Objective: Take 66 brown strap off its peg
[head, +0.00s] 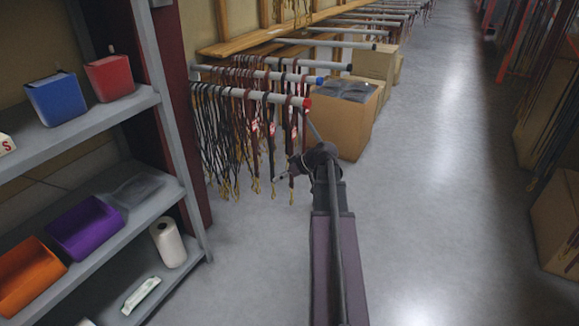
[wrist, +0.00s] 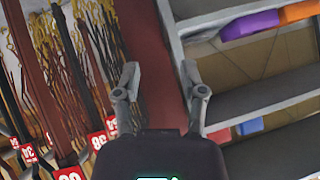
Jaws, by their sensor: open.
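Several brown and black straps with yellowish ends hang close together on a grey peg (head: 235,91) with a red end cap, in the head view. The brown strap nearest the cap (head: 292,150) hangs at the front of the row. Red tags with white numbers (wrist: 28,152) hang on the straps at the left of the wrist view; I cannot surely read which one is 66. My gripper (head: 295,150) is open, its fingers spread near the front straps. In the wrist view my gripper (wrist: 160,75) has nothing between its fingertips, and the straps are to its left.
More pegs (head: 348,44) run back along the wall. A cardboard box (head: 352,134) stands behind the peg. A grey shelf (head: 100,118) with coloured bins is at the left. The floor (head: 440,190) to the right is clear.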

